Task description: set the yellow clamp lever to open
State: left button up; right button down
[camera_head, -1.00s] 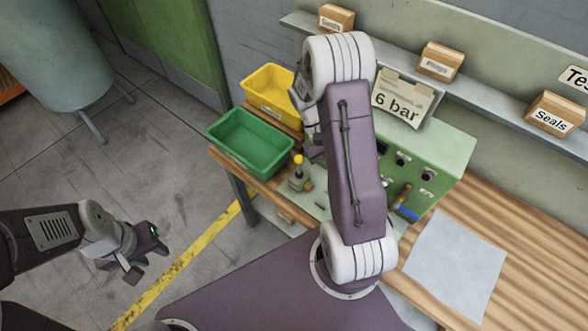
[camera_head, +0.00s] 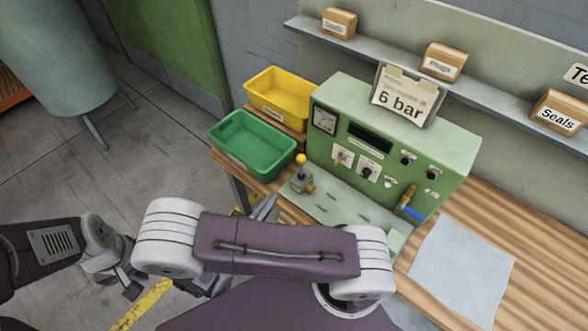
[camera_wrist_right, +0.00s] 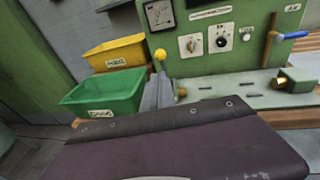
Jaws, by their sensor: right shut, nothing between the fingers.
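The clamp lever has a yellow ball knob (camera_head: 301,159) on a short stem that stands roughly upright above its small base (camera_head: 301,184), at the left end of the green machine's front plate. The knob also shows in the right wrist view (camera_wrist_right: 159,54). My right gripper (camera_head: 266,205) is shut and empty, in front of and left of the lever base. In the wrist view its grey fingers (camera_wrist_right: 158,92) stand below the knob and hide part of the lever. Contact cannot be told.
A green bin (camera_head: 252,143) and a yellow bin (camera_head: 282,95) stand just left of the lever. The green machine (camera_head: 440,150) rises behind it, with knobs and a blue-handled valve (camera_head: 410,213). A grey sheet (camera_head: 462,258) lies on the bench at right.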

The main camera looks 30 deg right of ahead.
aim_at(300, 161)
jog(key=p+x, duration=0.3)
jog(key=x, duration=0.9)
jog(key=shift+d+p, duration=0.2)
jog(key=shift+p, duration=0.2)
jog(key=shift+w+d+f, duration=0.1)
jog(key=shift+w+d, duration=0.2)
jog(key=shift+d, duration=0.1)
jog(key=shift+w+d+r+y+p, duration=0.35)
jog(key=shift+d+r+p, duration=0.2)
jog(key=shift+p, duration=0.4)
jog(key=shift+s+f, duration=0.15)
jog(key=shift+f, duration=0.1)
